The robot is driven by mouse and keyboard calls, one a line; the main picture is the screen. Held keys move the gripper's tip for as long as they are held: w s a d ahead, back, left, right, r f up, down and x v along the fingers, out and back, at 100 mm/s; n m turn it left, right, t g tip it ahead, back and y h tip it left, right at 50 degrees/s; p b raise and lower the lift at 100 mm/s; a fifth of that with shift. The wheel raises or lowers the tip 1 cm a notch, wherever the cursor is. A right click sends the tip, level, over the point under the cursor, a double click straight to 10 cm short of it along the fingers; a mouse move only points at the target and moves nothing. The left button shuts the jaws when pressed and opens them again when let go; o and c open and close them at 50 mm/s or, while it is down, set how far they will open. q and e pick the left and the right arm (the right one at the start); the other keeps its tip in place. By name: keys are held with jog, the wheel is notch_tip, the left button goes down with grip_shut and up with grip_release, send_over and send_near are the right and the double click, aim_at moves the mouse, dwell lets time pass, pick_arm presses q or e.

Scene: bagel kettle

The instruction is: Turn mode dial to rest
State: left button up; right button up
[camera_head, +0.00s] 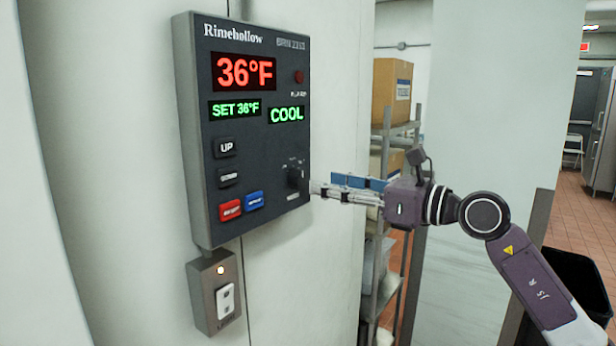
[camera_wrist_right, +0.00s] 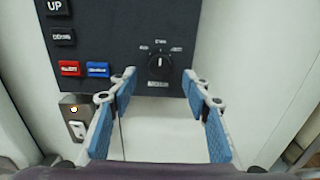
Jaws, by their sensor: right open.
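The mode dial (camera_head: 294,178) is a dark round knob at the lower right of the grey control panel (camera_head: 240,130), which is mounted on a pale wall. In the right wrist view the dial (camera_wrist_right: 159,67) shows a pointer mark aimed roughly up, with small labels around it that are too blurred to read surely. My right gripper (camera_head: 313,189) is open, its fingertips just in front of and slightly right of the dial. In the wrist view its blue-padded fingers (camera_wrist_right: 160,75) lie on either side of the dial, apart from it. My left gripper is not in view.
The panel display reads 36°F, SET 36°F and COOL. UP (camera_head: 226,147), a second dark button, a red button (camera_head: 230,210) and a blue button (camera_head: 254,201) sit left of the dial. A switch box (camera_head: 215,290) is below. A shelf with boxes (camera_head: 392,90) stands behind my right arm.

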aim_at(303, 178)
jog(key=p+x, duration=0.2)
jog(key=x, duration=0.3)
jog(key=shift+w+a+r, duration=0.1)
jog(key=shift+w+a, duration=0.05)
jog(key=shift+a, duration=0.1)
jog(key=shift+w+a, duration=0.25)
jog(key=shift+a, duration=0.05)
jog(key=shift+c, duration=0.5)
jog(key=c, duration=1)
